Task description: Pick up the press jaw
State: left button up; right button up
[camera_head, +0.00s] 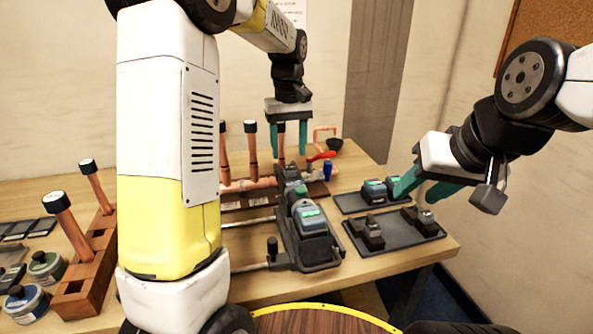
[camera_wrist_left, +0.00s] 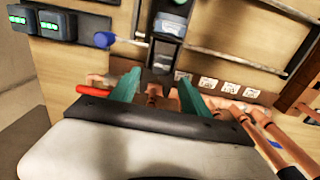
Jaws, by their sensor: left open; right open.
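Two dark press jaws sit on the front grey tray (camera_head: 395,233) at the right of the table: a left one (camera_head: 371,233) and a right one (camera_head: 425,221). My right gripper (camera_head: 414,196) is open and empty, tilted down above this tray, near the right jaw and apart from it. My left gripper (camera_head: 289,141) is open, pointing down over the copper pipework behind the press tool (camera_head: 308,225). In the left wrist view its open fingers (camera_wrist_left: 158,88) are above the pipework, with nothing clearly held. The press jaws are not clearly seen there.
Two batteries with green lights (camera_head: 374,190) sit on a second tray behind. A red valve handle (camera_head: 322,156) and upright copper pipes (camera_head: 251,140) stand near my left gripper. A wooden rack (camera_head: 88,265) is at left. My left arm hides part of the table.

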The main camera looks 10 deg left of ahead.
aim_at(289, 165)
pick_arm(q)
notch_tip(289, 165, down, 4)
jog(key=shift+f, duration=0.1)
grip_shut()
dwell(0.4)
